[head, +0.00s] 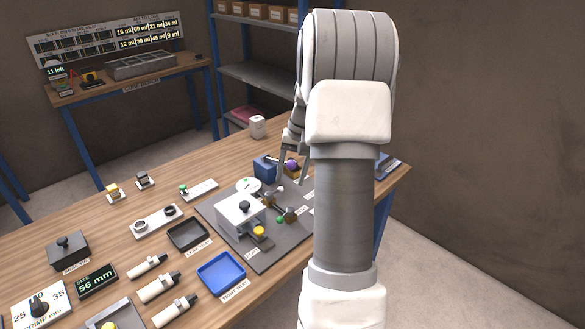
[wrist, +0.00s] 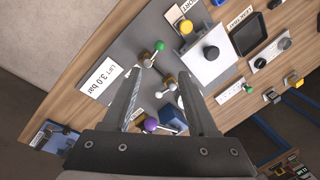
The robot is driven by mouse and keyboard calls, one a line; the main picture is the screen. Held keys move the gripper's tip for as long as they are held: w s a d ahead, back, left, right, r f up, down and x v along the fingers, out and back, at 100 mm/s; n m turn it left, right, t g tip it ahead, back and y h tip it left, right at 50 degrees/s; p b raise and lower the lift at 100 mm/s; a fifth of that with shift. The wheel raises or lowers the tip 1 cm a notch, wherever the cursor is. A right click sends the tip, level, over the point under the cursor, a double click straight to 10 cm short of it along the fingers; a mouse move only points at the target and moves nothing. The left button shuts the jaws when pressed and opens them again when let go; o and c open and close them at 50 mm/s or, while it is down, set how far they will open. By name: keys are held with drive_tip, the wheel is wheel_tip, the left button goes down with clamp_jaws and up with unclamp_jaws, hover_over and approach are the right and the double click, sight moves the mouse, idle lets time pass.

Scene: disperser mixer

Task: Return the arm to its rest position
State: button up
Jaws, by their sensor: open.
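My arm stands large in the right half of the head view, bent at a grey and white joint. My gripper (head: 292,176) hangs above the back part of the dark mat (head: 282,250), near a purple knob (head: 291,163). In the wrist view my gripper (wrist: 158,85) is open, with nothing between its fingers. The purple knob (wrist: 150,124) shows low between the fingers, beside a blue block (wrist: 172,118). A green-knobbed valve (wrist: 158,48) lies beyond the fingertips. My arm hides part of the table's right side in the head view.
On the mat stands a white box with a black knob (head: 240,212). A blue tray (head: 221,273), a black tray (head: 188,235) and several cylinders lie to the left. A shelf (head: 262,80) and a side bench (head: 125,82) stand behind. The floor at right is clear.

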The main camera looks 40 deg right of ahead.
wheel_tip(320, 180, up, 2)
drive_tip(key=shift+s+d+r, duration=0.1)
drive_tip(key=shift+d, duration=0.05)
idle(0.5)
